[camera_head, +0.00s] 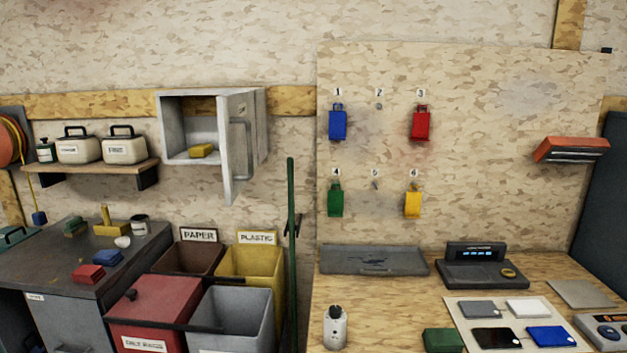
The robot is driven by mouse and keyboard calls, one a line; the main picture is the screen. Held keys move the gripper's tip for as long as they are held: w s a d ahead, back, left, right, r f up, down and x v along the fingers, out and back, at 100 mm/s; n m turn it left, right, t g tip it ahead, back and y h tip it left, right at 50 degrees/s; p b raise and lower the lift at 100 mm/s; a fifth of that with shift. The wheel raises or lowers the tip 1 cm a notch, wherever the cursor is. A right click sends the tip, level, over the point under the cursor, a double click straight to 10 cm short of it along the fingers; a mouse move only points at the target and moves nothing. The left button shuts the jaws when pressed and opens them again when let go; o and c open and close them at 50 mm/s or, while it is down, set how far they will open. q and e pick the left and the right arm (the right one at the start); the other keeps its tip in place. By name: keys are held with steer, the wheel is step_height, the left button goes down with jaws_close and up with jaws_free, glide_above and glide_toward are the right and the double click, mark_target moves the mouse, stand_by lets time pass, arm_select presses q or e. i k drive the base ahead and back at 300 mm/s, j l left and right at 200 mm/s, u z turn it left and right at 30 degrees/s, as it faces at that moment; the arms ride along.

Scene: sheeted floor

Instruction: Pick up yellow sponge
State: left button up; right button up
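A small yellow block (201,150), which looks like the yellow sponge, lies on the floor of a grey wall cabinet (187,106). The cabinet door (238,149) stands open, swung out on the right side, with a handle on it. Nothing visible touches the yellow block. Neither of my grippers shows in the head view.
Below left, a dark bench (60,262) holds red, blue and green blocks and a yellow upright piece (107,222). Several bins, including a yellow one (250,263), stand under the cabinet. A green pole (291,250) stands right of them. A wooden workbench (385,300) is at right.

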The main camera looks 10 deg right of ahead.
mark_target(199, 150)
steer(key=z, duration=4.2)
steer(key=u, duration=4.45)
steer(key=i+j, duration=0.1)
steer(key=i, duration=0.5)
